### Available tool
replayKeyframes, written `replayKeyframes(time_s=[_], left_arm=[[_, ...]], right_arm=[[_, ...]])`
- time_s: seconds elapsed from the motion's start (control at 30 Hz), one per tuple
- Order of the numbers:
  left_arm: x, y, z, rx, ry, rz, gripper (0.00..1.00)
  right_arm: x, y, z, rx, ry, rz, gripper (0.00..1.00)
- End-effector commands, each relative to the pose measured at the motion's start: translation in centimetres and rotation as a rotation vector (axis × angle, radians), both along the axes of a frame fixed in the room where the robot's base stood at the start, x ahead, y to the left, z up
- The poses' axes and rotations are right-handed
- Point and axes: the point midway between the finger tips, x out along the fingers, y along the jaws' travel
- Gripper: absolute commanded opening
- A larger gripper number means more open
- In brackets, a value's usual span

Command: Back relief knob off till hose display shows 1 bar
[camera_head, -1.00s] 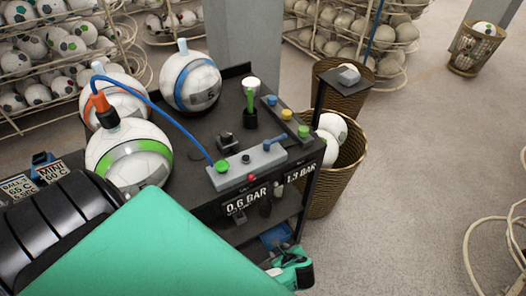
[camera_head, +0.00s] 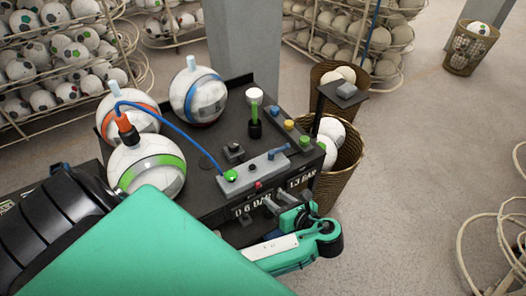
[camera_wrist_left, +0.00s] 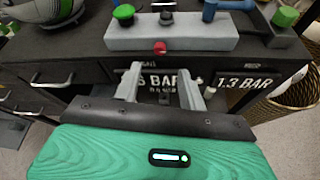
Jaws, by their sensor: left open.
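The grey valve block (camera_head: 255,173) lies on the cart's front edge. A small red knob (camera_head: 258,185), possibly the relief knob, sticks out of its front face; it also shows in the left wrist view (camera_wrist_left: 160,47). The display below reads 0.6 BAR (camera_head: 252,204) in the head view; my fingers partly cover it in the wrist view. A second display reads 1.3 BAR (camera_head: 301,180). My left gripper (camera_wrist_left: 162,78) is open and empty, just in front of and below the red knob, apart from it. My right gripper is not in view.
A blue hose (camera_head: 185,120) runs from the block to the green-striped ball (camera_head: 146,168). The block carries a green knob (camera_head: 230,176) and a blue lever (camera_head: 280,149). A wicker basket of balls (camera_head: 345,165) stands right of the cart.

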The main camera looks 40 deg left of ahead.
Motion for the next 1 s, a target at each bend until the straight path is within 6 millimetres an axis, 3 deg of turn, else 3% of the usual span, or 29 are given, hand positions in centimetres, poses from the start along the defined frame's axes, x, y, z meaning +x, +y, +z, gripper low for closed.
replayKeyframes(time_s=[0.2, 0.4, 0.8, 0.83, 1.0], left_arm=[[1.2, 4.1, -1.4, 0.002, 0.002, 0.002, 0.41], [2.0, 6.4, -2.5, 0.001, 0.0, 0.001, 0.41], [2.2, 7.2, -3.1, -0.002, 0.0, 0.001, 0.41], [2.2, 7.2, -3.1, -0.002, 0.0, 0.001, 0.4], [2.2, 7.2, -3.1, -0.002, -0.001, 0.0, 0.06]], right_arm=[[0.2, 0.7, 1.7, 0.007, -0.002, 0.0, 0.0], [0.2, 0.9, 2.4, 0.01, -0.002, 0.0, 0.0], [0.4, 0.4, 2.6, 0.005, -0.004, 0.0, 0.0], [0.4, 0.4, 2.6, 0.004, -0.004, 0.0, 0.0], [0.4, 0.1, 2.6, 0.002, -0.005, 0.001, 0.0]])
